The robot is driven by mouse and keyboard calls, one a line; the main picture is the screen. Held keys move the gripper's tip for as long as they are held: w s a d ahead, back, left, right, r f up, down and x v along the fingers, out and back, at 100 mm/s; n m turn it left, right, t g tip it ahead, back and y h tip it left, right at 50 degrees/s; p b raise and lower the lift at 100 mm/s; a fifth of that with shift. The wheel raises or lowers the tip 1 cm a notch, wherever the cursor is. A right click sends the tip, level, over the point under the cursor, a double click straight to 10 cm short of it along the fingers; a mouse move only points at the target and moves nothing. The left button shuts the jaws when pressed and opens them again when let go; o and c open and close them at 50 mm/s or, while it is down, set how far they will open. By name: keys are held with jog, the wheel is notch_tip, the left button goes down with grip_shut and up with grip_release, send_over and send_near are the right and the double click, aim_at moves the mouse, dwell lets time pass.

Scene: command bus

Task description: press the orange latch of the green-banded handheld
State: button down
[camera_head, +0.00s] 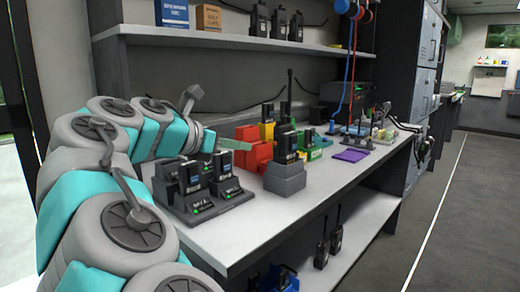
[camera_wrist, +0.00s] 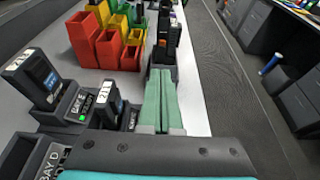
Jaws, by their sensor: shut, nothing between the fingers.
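My gripper (camera_head: 243,145) reaches over the left part of the bench, its pale green fingers together and empty. In the wrist view the fingers (camera_wrist: 160,80) point away from the camera toward a dark handheld in a grey dock. That handheld (camera_head: 286,143) stands upright in a single grey dock (camera_head: 285,181), to the right of the fingertips in the head view. Other dark handhelds (camera_head: 190,178) stand in a multi-bay charger (camera_head: 215,207) below my gripper.
Red bins (camera_head: 252,152) stand behind the fingertips, with yellow and green bins nearby. A purple mat (camera_head: 351,155) lies farther right. The front of the bench top (camera_head: 262,222) is clear. An upper shelf (camera_head: 240,39) holds boxes and more handhelds.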

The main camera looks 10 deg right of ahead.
aim_at(276, 151)
jog(key=x, duration=0.9)
jog(key=shift+w+d+f, duration=0.1)
jog(key=shift+w+d, duration=0.1)
jog(key=shift+d, duration=0.15)
jog(key=shift+s, duration=0.1)
